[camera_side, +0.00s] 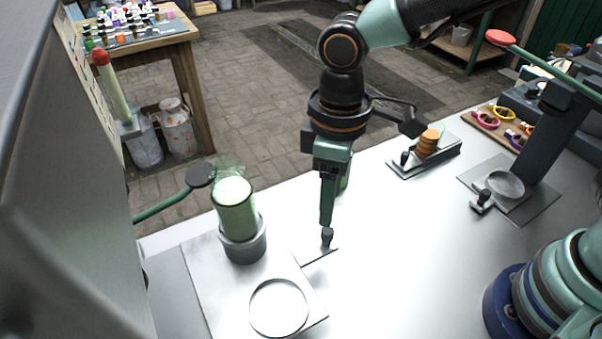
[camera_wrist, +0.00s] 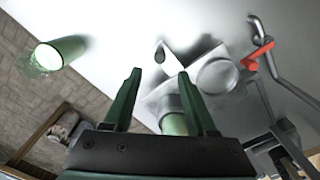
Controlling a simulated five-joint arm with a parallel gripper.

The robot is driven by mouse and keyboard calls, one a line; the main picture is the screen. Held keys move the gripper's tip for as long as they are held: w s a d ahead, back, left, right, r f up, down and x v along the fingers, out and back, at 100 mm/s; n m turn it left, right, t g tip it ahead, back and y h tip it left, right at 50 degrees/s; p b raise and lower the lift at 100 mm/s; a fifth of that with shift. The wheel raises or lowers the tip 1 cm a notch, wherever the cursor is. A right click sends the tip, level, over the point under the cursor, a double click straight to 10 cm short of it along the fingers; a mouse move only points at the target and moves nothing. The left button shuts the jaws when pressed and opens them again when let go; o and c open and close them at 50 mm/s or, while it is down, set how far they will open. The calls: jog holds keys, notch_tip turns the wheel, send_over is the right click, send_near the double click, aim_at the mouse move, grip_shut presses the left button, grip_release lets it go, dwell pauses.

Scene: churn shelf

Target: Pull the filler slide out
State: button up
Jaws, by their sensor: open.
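The filler slide (camera_side: 316,255) is a thin metal strip with a dark upright knob (camera_side: 327,238). It sticks out from the right of a metal plate beside a green-filled cylinder (camera_side: 235,207) in a grey collar. My gripper (camera_side: 327,222) points down just above the knob in the side view, its fingers seen edge-on. In the wrist view my gripper (camera_wrist: 158,74) is open and empty, and the knob (camera_wrist: 160,54) shows beyond the gap between the fingertips. I cannot tell whether the fingers touch it. The slide's inner end is hidden.
A round ring (camera_side: 279,307) lies on the plate in front of the cylinder. A green glass (camera_wrist: 60,52) stands behind my gripper. A dark-knobbed lever (camera_side: 200,176) is at left. A rack with orange discs (camera_side: 428,143) stands back right. The counter right of the slide is clear.

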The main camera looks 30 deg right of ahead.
jog(key=shift+r, duration=2.35)
jog(key=d+r+m+t, duration=0.2)
jog(key=d+m, duration=0.2)
jog(key=d, duration=0.8)
jog(key=d+r+m+t, duration=0.2)
jog(key=d+m, duration=0.3)
jog(key=d, duration=0.7)
jog(key=shift+w+d+r+t, duration=0.2)
jog(key=shift+d+r+t, duration=0.1)
jog(key=shift+t, duration=0.5)
jog(key=shift+a, duration=0.1)
